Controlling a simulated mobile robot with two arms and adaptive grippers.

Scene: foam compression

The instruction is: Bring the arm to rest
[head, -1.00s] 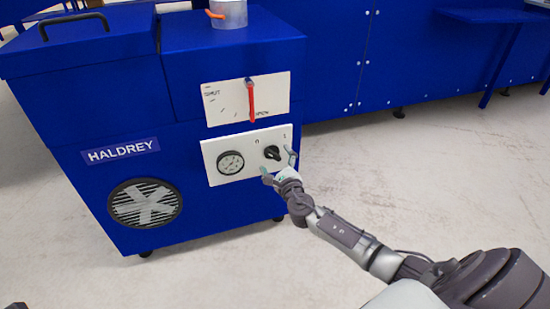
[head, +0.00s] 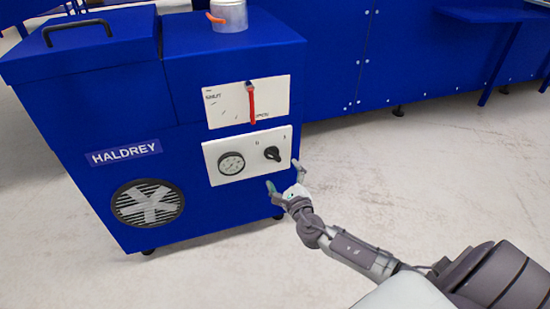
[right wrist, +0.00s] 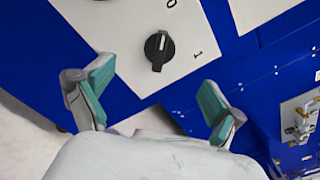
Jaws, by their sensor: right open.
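My right gripper (head: 284,177) is open and empty, in front of the lower right of a blue machine (head: 225,205). It stands apart from a black rotary knob (head: 272,154) on a white panel (head: 211,151) with a round gauge (head: 231,163). In the right wrist view the knob (right wrist: 159,47) lies beyond the spread fingers (right wrist: 154,98), with marks 0 and 1 beside it. A red lever (head: 252,105) hangs down on the upper white plate (head: 222,107). My left gripper is not in view.
A white container with an orange handle (head: 230,14) stands on top of the machine. A lid with a black handle (head: 77,28) is at its left. Long blue cabinets (head: 335,60) run behind. The pale floor (head: 440,165) at the right is clear.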

